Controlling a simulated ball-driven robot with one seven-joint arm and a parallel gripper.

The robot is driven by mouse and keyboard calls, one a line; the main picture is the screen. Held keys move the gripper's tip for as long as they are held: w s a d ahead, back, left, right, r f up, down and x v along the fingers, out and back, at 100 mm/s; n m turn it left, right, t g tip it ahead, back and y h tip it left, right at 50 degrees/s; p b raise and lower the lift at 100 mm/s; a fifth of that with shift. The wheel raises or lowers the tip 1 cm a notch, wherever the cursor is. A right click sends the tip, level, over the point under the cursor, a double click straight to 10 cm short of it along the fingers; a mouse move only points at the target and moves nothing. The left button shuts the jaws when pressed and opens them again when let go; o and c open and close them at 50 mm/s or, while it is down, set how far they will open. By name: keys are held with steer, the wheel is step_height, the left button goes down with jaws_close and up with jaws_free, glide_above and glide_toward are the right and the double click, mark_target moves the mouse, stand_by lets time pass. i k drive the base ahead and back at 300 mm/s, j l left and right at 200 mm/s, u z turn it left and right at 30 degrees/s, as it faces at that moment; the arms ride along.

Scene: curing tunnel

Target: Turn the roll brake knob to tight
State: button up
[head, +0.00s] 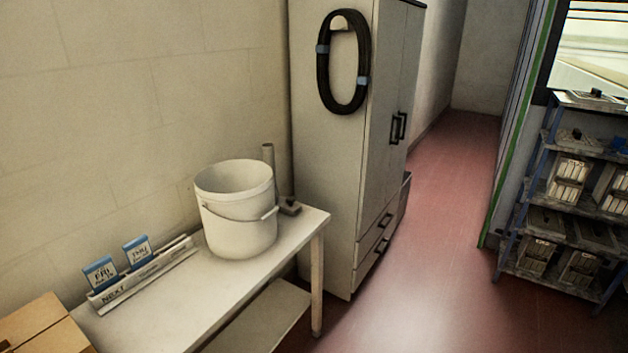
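No roll brake knob can be made out for certain. A small dark fitting (290,206) with a raised top sits at the back right corner of the white table, partly hidden by the white bucket (238,225). A grey upright post (268,158) rises behind the bucket beside it. I cannot tell whether either belongs to a roll brake, and no tight mark is readable. My gripper is not in view.
The table (222,290) stands against the left wall, with a card rail (145,275) and a cardboard box (45,325). A tall cabinet (335,170) carries a black hose coil (322,62). A loaded shelf rack (540,200) stands right. Red floor (440,240) between is clear.

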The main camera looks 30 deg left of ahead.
mark_target(289, 200)
steer(key=i+l, duration=0.1)
steer(key=i, duration=1.75)
steer(key=i+u, duration=0.4)
steer(key=i+l+u, duration=0.35)
steer(key=i, duration=0.25)
steer(key=i+l+u, duration=0.4)
steer(key=i+j, duration=0.1)
